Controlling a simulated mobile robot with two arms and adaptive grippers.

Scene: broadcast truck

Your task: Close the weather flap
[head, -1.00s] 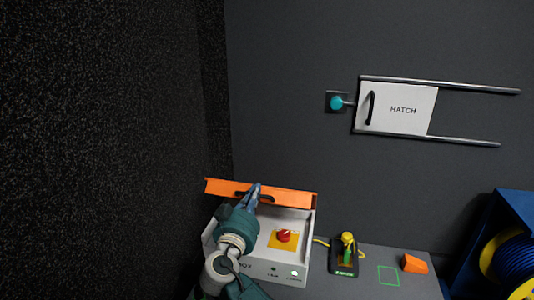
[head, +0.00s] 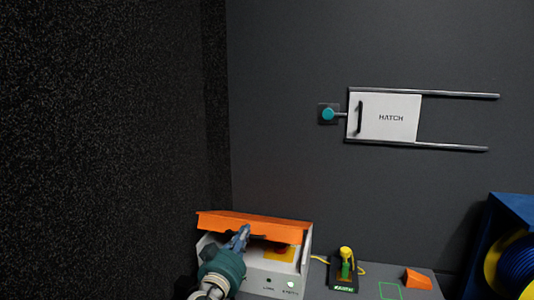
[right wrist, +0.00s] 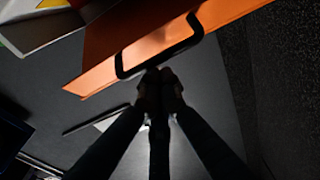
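The weather flap (head: 265,228) is an orange panel hinged on the light grey box (head: 268,281). It is tilted partway down over the box's open top, so the red knob inside is hidden and only part of its yellow plate shows. In the right wrist view the flap (right wrist: 105,60) fills the top, with its black loop handle (right wrist: 187,42). My right gripper (head: 243,232) is at the flap's handle. In the right wrist view its dark fingers (right wrist: 158,82) meet at the handle's bar and look shut on it. My left gripper is out of view.
A black base with a yellow and green device (head: 345,266) stands right of the box. Beyond it are a green outlined square (head: 390,290) and an orange block (head: 417,279). A blue cable reel (head: 515,262) is far right. A white hatch (head: 385,118) is on the wall.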

